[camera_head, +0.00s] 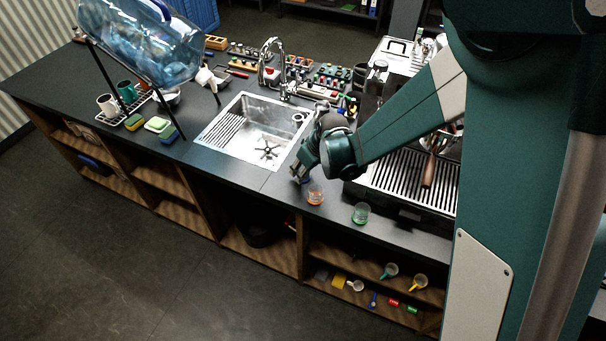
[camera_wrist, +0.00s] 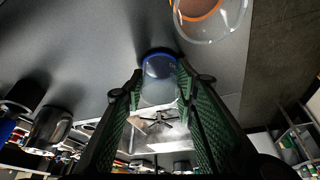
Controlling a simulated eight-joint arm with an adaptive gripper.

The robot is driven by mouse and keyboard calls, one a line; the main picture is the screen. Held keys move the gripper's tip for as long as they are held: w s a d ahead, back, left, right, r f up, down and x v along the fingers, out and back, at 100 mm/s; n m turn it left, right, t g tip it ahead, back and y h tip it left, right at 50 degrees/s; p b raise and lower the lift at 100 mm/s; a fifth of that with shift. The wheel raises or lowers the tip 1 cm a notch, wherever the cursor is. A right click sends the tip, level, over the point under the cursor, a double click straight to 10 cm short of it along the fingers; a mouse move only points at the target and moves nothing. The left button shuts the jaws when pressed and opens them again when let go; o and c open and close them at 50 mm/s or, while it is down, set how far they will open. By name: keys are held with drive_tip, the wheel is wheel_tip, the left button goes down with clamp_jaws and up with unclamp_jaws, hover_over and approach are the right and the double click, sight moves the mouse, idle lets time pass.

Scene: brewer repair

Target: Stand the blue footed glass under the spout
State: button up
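The blue footed glass (camera_wrist: 158,68) is clear with a blue ring and sits between my fingertips in the wrist view. In the head view only a small blue bit (camera_head: 306,180) shows beside my gripper (camera_head: 299,173), low at the counter's front edge, right of the sink. My fingers (camera_wrist: 160,88) are apart, one on each side of the glass; whether both pads press on it I cannot tell. A large blue water bottle (camera_head: 150,45) lies tilted on a black stand at the left, with a white spout (camera_head: 206,76) at its lower right end.
An orange-marked glass (camera_head: 315,195) stands close beside my gripper, also large in the wrist view (camera_wrist: 208,22). A green-marked glass (camera_head: 361,213) is farther right, before the espresso machine (camera_head: 400,190). The sink (camera_head: 245,135) with its tall tap (camera_head: 268,62) lies between gripper and stand. Sponges (camera_head: 157,125) and cups (camera_head: 108,104) are near the stand.

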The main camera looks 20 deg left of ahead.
drive_tip(key=shift+r, duration=0.2)
drive_tip(key=shift+c, duration=0.3)
wheel_tip(320, 180, up, 10)
drive_tip(key=shift+f, duration=0.2)
idle(0.4)
idle(0.9)
wheel_tip(320, 180, up, 23)
drive_tip(key=a+m+t+h+b, duration=0.1)
drive_tip(key=m+t+b, duration=0.1)
drive_tip(key=m+b, duration=0.3)
drive_tip(key=b, duration=0.3)
drive_tip(key=shift+r+m+b, duration=0.2)
drive_tip(key=shift+m+b, duration=0.1)
